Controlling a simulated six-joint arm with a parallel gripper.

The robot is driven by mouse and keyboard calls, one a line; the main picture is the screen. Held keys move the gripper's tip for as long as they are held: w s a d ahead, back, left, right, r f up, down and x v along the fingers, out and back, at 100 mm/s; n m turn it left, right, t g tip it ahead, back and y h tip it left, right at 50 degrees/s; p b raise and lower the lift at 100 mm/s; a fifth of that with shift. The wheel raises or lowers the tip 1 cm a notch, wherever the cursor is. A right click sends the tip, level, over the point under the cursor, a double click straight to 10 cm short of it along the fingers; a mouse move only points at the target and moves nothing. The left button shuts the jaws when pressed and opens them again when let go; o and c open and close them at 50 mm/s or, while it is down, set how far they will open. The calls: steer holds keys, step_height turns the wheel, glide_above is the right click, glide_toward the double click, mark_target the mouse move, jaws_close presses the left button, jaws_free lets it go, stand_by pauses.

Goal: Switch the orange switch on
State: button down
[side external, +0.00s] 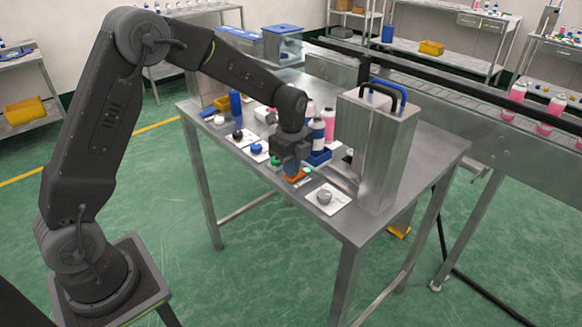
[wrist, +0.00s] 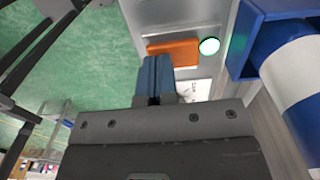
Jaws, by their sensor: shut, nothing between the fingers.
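The orange switch (wrist: 178,50) shows in the wrist view just beyond my fingertips. A round green-lit light (wrist: 209,46) sits right beside it. In the side external view the orange switch (side external: 296,178) is a small patch near the table's front edge, under my gripper (side external: 291,168). In the wrist view my gripper (wrist: 155,72) has its two blue fingers together with nothing between them. The fingertips overlap the lower left part of the switch in the picture. I cannot tell whether they touch it.
A blue holder (wrist: 240,40) with a blue and white can (wrist: 297,75) stands close on the right in the wrist view. A tall metal housing (side external: 375,150) rises right of my gripper. White plates with knobs (side external: 325,198) line the table's front edge.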

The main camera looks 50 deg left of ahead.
steer(key=shift+f, duration=0.25)
steer(key=shift+s+f, duration=0.1)
steer(key=shift+f, duration=0.15)
stand_by(0.3)
steer(key=shift+w+r, duration=0.35)
steer(key=shift+w, duration=0.45)
step_height(320, 180, up, 14)
stand_by(0.4)
